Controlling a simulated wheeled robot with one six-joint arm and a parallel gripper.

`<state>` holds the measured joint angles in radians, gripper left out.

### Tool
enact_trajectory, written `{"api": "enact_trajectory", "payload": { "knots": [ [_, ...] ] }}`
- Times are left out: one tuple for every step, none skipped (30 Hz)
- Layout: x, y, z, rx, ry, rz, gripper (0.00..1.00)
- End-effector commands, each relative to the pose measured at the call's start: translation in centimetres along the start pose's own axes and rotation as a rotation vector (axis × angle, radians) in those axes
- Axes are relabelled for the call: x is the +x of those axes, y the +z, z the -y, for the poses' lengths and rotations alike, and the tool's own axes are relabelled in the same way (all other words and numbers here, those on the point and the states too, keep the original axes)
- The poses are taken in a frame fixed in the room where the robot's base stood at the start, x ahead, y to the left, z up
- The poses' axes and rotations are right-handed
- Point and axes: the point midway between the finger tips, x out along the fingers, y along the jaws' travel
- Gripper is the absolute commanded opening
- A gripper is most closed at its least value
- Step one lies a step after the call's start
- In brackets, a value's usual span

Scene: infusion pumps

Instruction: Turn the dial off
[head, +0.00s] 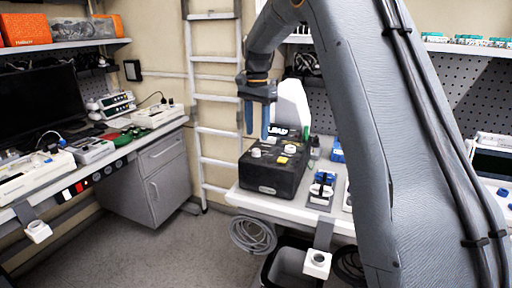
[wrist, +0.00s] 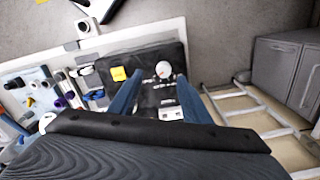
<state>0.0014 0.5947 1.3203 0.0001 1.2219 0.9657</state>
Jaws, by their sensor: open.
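A black box-shaped device (head: 275,172) stands on the white bench and carries white knobs and a yellow button. One white round dial (head: 256,153) is near its front left, and it also shows in the wrist view (wrist: 164,69). A second white knob (head: 290,149) is farther right. My gripper (head: 257,135) is open and empty, pointing down above the device. In the wrist view my gripper (wrist: 160,78) has its blue fingers spread, with the dial between and just beyond their tips. No contact shows. The task does not say which knob is the dial.
The yellow button (wrist: 118,73) is left of the dial in the wrist view. Bottles and small items crowd the bench beside the device. A white ladder (head: 215,130) stands behind to the left. A grey cabinet (head: 150,175) is farther left, with open floor in between.

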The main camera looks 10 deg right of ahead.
Motion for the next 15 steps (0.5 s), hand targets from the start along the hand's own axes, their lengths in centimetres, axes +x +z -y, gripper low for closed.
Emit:
{"api": "enact_trajectory", "payload": {
  "knots": [
    [-0.2,-0.4,0.5,0.021,0.002,0.001,0.44],
    [-0.4,-0.5,0.7,0.032,0.002,0.001,0.44],
    [-0.4,-0.6,0.8,0.043,0.004,0.002,0.44],
    [-0.4,-0.7,0.9,0.049,0.005,0.003,0.44],
    [-0.3,-0.7,1.0,0.053,0.006,0.004,0.44],
    [-0.1,-0.7,1.0,0.056,0.007,0.004,0.44],
    [0.2,-0.7,1.0,0.057,0.007,0.004,0.44],
    [0.5,-0.7,1.0,0.057,0.007,0.004,0.44],
    [1.0,-0.7,0.9,0.056,0.008,0.005,0.44],
    [1.4,-0.7,0.9,0.056,0.008,0.005,0.44],
    [1.9,-0.6,0.9,0.056,0.009,0.005,0.44],
    [2.6,-0.7,0.9,0.056,0.008,0.005,0.44],
    [3.0,-0.7,0.9,0.055,0.008,0.005,0.44],
    [3.5,-0.6,0.9,0.055,0.008,0.005,0.44],
    [4.1,-0.6,0.9,0.055,0.007,0.005,0.44]
  ]
}}
